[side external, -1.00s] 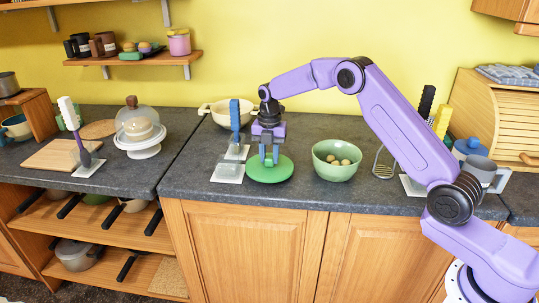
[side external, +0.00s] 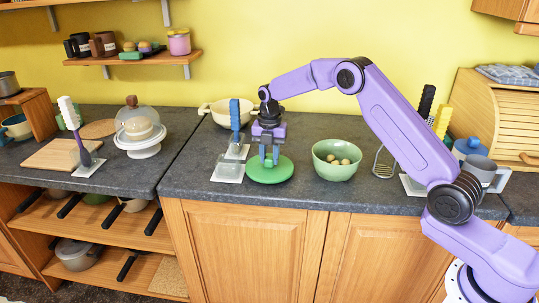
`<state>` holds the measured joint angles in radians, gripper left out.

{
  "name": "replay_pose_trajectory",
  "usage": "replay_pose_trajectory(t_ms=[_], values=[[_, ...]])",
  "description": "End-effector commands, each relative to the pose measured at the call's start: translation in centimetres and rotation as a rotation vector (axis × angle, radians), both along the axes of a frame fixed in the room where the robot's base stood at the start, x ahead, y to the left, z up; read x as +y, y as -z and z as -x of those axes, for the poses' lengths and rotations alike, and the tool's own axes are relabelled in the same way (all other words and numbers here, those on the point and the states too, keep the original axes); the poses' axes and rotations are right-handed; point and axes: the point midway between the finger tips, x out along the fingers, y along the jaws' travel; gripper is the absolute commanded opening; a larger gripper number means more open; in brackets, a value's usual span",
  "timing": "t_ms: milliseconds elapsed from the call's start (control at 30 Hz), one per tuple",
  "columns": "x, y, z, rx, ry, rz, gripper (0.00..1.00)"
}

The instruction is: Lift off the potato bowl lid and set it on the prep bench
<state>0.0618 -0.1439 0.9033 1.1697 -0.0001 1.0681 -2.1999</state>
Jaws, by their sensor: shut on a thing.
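The potato bowl (side external: 337,167) is light green and stands uncovered on the dark counter, with several potatoes (side external: 338,160) showing inside. Its lid (side external: 270,174), a darker green disc, lies flat on the prep bench (side external: 310,197) to the left of the bowl, apart from it. My gripper (side external: 269,160) points straight down over the middle of the lid. Its fingers are shut on the lid's small knob, which they mostly hide.
A cream pot (side external: 220,112) is behind. The counter's front edge is near the lid.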

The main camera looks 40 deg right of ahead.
Motion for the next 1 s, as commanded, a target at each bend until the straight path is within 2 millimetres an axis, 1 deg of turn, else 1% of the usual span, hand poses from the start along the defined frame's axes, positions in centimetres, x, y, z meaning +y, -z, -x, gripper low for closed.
replay_pose_trajectory(t_ms=[1000], values=[[-0.01, 0.84, 0.00, 0.000, 0.000, 0.000, 0.00]])
